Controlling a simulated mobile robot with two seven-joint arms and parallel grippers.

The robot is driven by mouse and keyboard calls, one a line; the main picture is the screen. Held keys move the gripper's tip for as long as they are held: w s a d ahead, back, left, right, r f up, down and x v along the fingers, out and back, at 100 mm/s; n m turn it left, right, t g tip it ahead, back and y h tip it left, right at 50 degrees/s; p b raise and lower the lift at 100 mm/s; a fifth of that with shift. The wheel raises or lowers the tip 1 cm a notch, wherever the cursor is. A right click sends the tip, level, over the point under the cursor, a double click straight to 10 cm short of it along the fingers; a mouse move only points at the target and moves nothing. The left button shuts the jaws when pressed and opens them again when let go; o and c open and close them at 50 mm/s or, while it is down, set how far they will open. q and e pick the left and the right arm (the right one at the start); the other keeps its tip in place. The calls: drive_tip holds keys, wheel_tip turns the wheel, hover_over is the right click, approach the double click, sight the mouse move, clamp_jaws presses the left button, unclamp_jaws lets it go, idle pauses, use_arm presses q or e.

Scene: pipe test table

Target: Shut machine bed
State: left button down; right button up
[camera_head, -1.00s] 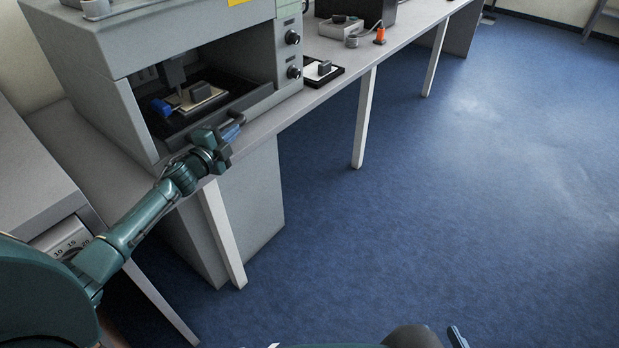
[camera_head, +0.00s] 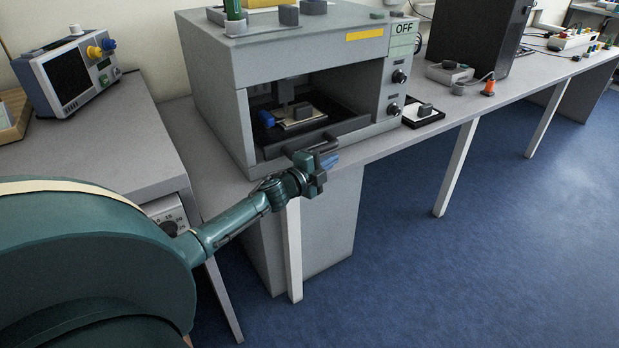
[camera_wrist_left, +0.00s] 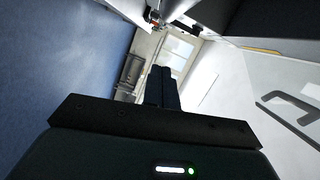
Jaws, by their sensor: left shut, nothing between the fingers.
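The machine (camera_head: 235,70) is a grey box on the bench with an open front. Its dark bed (camera_head: 345,125) lies low inside, carrying a pale plate with a dark block (camera_head: 303,112) and a blue part (camera_head: 267,118). The bed's grey front looks about level with the machine's front; any small gap is hard to tell. My left gripper (camera_head: 326,161) is shut and empty just in front of the bed, partly covering its front. In the left wrist view its fingers (camera_wrist_left: 161,88) are together, and a dark handle (camera_wrist_left: 290,108) shows to their right, apart from them. My right gripper is out of view.
A sign on the machine reads OFF (camera_head: 403,29), above two knobs (camera_head: 399,76). A small tray (camera_head: 423,116) sits right of the machine. An orange cone (camera_head: 489,86) stands farther along the bench. An instrument (camera_head: 72,76) stands on the left table. Blue floor (camera_head: 480,270) is clear at right.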

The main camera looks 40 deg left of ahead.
use_arm(q)
drive_tip(key=s+a, duration=0.1)
drive_tip(key=s, duration=0.7)
drive_tip(key=shift+s+a, duration=0.25)
drive_tip(key=shift+a, duration=0.05)
drive_tip(key=shift+r+p, duration=0.1)
drive_tip(key=shift+p, duration=0.2)
